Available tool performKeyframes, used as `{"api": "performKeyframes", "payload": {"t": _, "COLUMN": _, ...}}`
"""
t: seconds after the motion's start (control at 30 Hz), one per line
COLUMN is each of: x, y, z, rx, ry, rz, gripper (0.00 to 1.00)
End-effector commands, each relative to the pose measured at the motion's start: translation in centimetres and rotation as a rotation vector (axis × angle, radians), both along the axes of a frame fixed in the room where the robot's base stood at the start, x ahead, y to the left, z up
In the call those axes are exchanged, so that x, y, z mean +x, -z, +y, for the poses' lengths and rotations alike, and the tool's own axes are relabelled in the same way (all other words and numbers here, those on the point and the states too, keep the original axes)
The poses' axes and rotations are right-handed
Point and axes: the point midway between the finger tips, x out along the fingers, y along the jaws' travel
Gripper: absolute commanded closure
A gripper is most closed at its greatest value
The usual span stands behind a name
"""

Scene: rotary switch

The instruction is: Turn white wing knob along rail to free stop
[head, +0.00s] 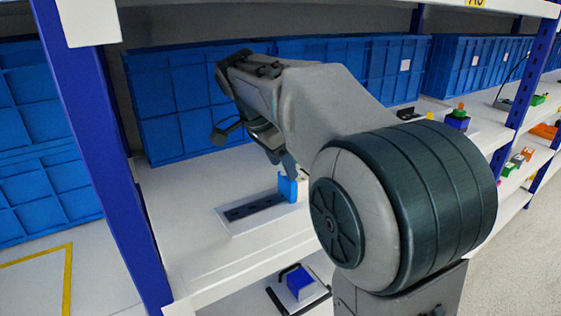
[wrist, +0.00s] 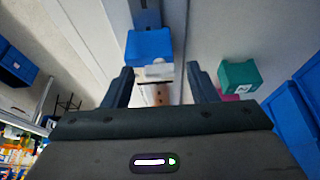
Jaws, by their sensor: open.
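A pale plate with a dark slotted rail (head: 255,207) lies on the white shelf in the head view. A blue block (head: 287,188) stands at its right end, and it also shows in the wrist view (wrist: 149,45). A white part, seemingly the wing knob (wrist: 158,72), sits just in front of the blue block between my fingers in the wrist view. Its wing angle is too small to tell. My gripper (wrist: 160,70) is open, one finger on each side of the knob, with no clear contact. In the head view my arm partly hides the knob and fingertips.
Blue crates (head: 180,100) line the back of the shelf. A blue upright post (head: 105,150) stands at the left. A teal box (wrist: 238,75) is right of my fingers in the wrist view. The shelf left of the plate is clear.

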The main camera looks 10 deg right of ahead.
Motion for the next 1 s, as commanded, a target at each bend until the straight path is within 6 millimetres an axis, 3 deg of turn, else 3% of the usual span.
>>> {"api": "performKeyframes", "payload": {"t": 0.07, "x": -0.01, "y": -0.02, "z": 0.0, "rx": 0.0, "ry": 0.0, "rz": 0.0, "gripper": 0.47}}
{"api": "performKeyframes", "payload": {"t": 0.1, "x": -0.01, "y": -0.02, "z": 0.0, "rx": 0.0, "ry": 0.0, "rz": 0.0, "gripper": 0.53}}
{"api": "performKeyframes", "payload": {"t": 0.23, "x": -0.01, "y": -0.02, "z": 0.0, "rx": 0.0, "ry": 0.0, "rz": 0.0, "gripper": 0.89}}
{"api": "performKeyframes", "payload": {"t": 0.27, "x": -0.01, "y": -0.03, "z": -0.01, "rx": 0.0, "ry": 0.0, "rz": 0.0, "gripper": 0.92}}
{"api": "performKeyframes", "payload": {"t": 0.67, "x": -0.08, "y": 0.02, "z": -0.08, "rx": 0.0, "ry": -0.056, "rz": 0.0, "gripper": 0.92}}
{"api": "performKeyframes", "payload": {"t": 1.0, "x": -0.29, "y": 0.03, "z": -0.2, "rx": 0.001, "ry": -0.306, "rz": -0.002, "gripper": 0.92}}
